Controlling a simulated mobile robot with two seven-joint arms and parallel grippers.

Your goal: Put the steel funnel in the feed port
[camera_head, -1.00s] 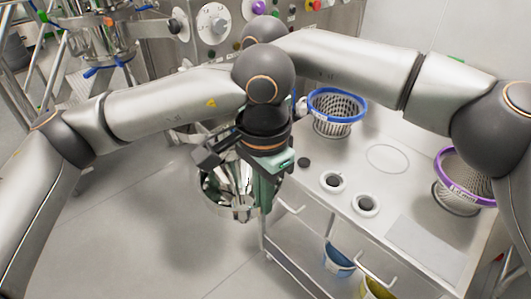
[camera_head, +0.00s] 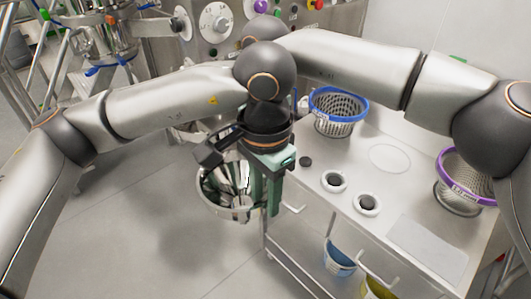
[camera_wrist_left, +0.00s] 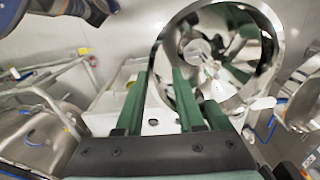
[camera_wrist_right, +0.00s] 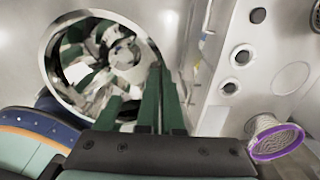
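The steel funnel (camera_head: 214,205) hangs above the floor, left of the cart, its wide mouth toward the head camera. It fills the upper right of the left wrist view (camera_wrist_left: 270,50) and the upper left of the right wrist view (camera_wrist_right: 47,75). My left gripper (camera_head: 266,210) is at the funnel's right side; its green fingers (camera_wrist_left: 160,75) stand apart with the rim seemingly between them. My right gripper (camera_wrist_right: 160,68) has its fingers close together at the rim, seemingly shut on it; the left arm mostly hides it in the head view. I cannot pick out the feed port.
A white cart (camera_head: 425,250) stands right, with a blue-rimmed basket (camera_head: 338,105), a purple-rimmed basket (camera_head: 465,175) and round fittings (camera_head: 334,181). A steel vessel with blue handles (camera_head: 105,40) stands upper left. A control panel (camera_head: 215,20) is behind my arms. The floor at lower left is clear.

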